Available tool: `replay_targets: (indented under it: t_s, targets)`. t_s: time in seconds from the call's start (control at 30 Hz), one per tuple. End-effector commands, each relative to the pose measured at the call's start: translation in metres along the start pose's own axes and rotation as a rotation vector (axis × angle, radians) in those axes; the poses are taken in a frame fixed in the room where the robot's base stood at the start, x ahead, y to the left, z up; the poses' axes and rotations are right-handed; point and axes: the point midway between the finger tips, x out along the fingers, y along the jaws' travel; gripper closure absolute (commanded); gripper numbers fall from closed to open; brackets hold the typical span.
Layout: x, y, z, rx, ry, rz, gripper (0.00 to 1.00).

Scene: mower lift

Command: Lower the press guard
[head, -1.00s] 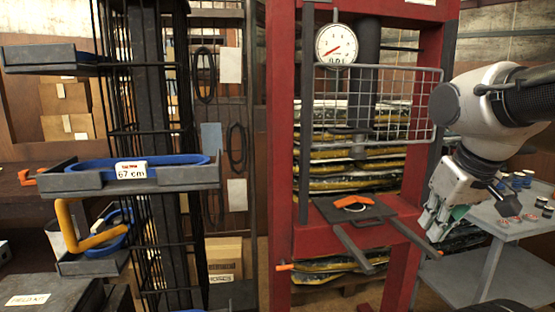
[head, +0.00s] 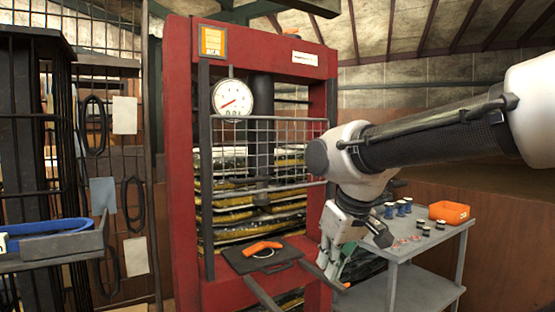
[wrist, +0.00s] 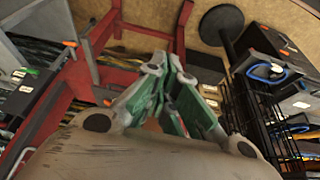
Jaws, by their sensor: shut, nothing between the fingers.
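The press guard (head: 262,150) is a grey wire-mesh panel on the front of the red press (head: 178,150). In the head view it hangs at mid height, below the round gauge, with a clear gap between its lower bar and the press bed. My gripper (head: 328,272) is right of and below the guard's lower right corner, near the press's right post, apart from the mesh. The wrist view shows my gripper (wrist: 172,62) with its fingers together and empty. I cannot make out the guard in the wrist view.
An orange object (head: 263,247) and a ring lie on the dark plate of the press bed, with two bars jutting forward. A dark rack (head: 30,160) stands at left.

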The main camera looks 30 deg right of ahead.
Motion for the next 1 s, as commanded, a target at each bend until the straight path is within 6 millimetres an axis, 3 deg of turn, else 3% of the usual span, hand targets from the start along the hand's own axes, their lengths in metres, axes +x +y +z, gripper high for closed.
replay_targets:
  t_s: [0.17,0.27,0.37,0.5,0.6,0.7,0.8,0.87,1.0]
  targets:
    - [0.010,-0.001,-0.001,-0.005,-0.049,-0.002,1.00]
    - [0.010,-0.003,-0.029,-0.010,-0.071,-0.003,1.00]
    - [-0.002,-0.005,-0.093,-0.017,-0.058,-0.006,1.00]
    - [-0.027,-0.011,-0.208,-0.028,0.005,-0.010,1.00]
    - [-0.049,-0.015,-0.280,-0.034,0.068,-0.013,1.00]
    - [-0.074,-0.017,-0.328,-0.037,0.132,-0.015,1.00]
    - [-0.103,-0.018,-0.352,-0.038,0.188,-0.016,1.00]
    - [-0.114,-0.018,-0.359,-0.039,0.208,-0.016,1.00]
    - [-0.107,-0.018,-0.359,-0.041,0.201,-0.016,1.00]
